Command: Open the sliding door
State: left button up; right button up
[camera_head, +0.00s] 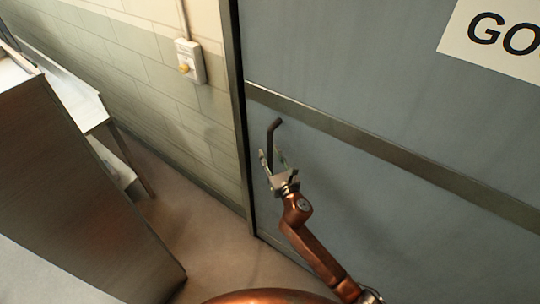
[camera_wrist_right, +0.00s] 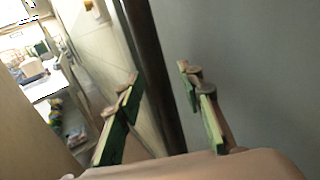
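The sliding door (camera_head: 370,120) is a large grey-blue panel with a metal strip across it, filling the right of the head view. It stands against the dark frame at its left edge. A dark bar handle (camera_head: 271,138) sticks up near that edge. My right gripper (camera_head: 269,161) is at the handle's lower part, with its fingers spread. In the right wrist view the open fingers (camera_wrist_right: 160,72) stand on either side of a dark upright bar (camera_wrist_right: 149,50), which looks like the handle. Contact cannot be told. My left gripper is not in view.
A tiled wall (camera_head: 150,70) with a switch box (camera_head: 189,62) is left of the door. A brown cabinet (camera_head: 75,190) and a white table (camera_head: 75,100) stand at the left. Bare floor (camera_head: 210,240) lies between cabinet and door. A white sign (camera_head: 500,35) is on the door.

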grip_shut()
dwell(0.5)
dwell(0.3)
